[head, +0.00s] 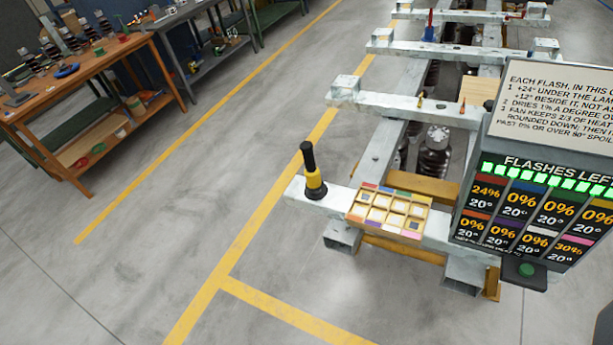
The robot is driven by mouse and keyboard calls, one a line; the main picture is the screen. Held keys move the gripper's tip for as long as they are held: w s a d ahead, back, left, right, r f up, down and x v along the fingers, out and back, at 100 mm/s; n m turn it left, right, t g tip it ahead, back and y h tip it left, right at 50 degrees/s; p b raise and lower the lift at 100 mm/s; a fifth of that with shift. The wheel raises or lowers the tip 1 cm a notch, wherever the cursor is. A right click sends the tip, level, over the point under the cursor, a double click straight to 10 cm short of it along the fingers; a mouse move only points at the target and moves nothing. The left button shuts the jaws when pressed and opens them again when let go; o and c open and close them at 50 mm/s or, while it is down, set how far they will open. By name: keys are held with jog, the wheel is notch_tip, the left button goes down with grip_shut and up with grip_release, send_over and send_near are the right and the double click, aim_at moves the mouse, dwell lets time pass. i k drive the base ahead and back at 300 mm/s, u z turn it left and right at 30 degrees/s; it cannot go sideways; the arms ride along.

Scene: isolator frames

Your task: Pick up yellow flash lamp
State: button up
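A yellow lamp (315,181) with a black upright handle and a dark base stands upright on the near left end of a pale metal beam (338,203). I take it to be the yellow flash lamp. Nothing is touching it from above, and it shows whole. My gripper does not show in the head view, so its place relative to the lamp cannot be seen.
A tray (352,214) with small compartments and coloured edges sits right of the lamp. A display panel (505,172) with a green button (526,270) stands at the right. Workbenches (152,97) are at upper left. The grey floor (150,250) in front is clear.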

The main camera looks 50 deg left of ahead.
aim_at(314, 183)
jog(key=k, duration=1.1)
jog(key=u, duration=0.55)
jog(key=i, duration=1.9)
jog(key=z, duration=0.4)
